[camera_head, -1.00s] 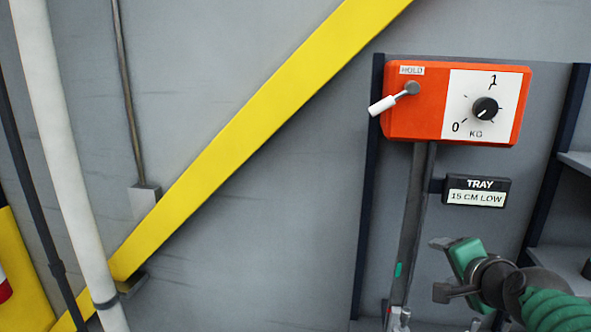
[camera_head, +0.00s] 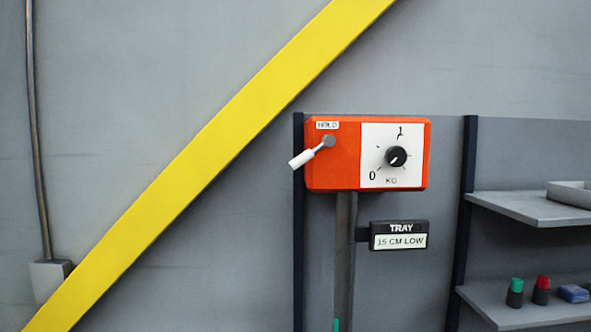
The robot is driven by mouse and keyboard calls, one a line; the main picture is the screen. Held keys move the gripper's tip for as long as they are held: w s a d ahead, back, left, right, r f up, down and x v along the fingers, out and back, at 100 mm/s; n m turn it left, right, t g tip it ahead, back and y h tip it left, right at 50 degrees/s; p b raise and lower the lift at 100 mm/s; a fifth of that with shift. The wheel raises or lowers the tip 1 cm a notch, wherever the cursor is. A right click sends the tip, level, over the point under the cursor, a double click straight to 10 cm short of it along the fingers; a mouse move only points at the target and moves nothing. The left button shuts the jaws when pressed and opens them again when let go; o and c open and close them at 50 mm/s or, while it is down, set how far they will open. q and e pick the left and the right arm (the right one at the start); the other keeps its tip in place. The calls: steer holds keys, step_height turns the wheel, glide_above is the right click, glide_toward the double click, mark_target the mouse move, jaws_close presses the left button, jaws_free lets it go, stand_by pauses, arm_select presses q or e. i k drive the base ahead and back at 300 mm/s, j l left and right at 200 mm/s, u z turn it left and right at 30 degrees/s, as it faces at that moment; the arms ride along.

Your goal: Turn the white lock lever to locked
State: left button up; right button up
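The white lock lever (camera_head: 302,158) sits on the left part of an orange box (camera_head: 345,182), under a small "HOLD" label (camera_head: 327,125). The lever slants down and to the left from its grey pivot, and its white tip reaches past the box's left edge. A black dial knob (camera_head: 396,157) is on the white panel at the right, marked 0, 1 and KG. Neither of my grippers is in view now.
The box stands on a grey post (camera_head: 346,255). A black "TRAY 15 CM LOW" sign (camera_head: 399,236) hangs below it. Shelves (camera_head: 530,207) with small items are at the right. A yellow diagonal beam (camera_head: 215,150) crosses the wall at the left.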

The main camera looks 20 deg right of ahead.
mark_target(328, 140)
steer(key=i+j+z, duration=0.1)
steer(key=z, duration=0.35)
steer(key=i+j+z, duration=0.15)
steer(key=z, duration=0.3)
steer(key=j+z, duration=0.25)
steer(key=z, duration=0.2)
steer(key=i+j+z, duration=0.1)
steer(key=j+z, duration=0.15)
steer(key=z, duration=0.25)
steer(key=j+z, duration=0.25)
steer(key=z, duration=0.2)
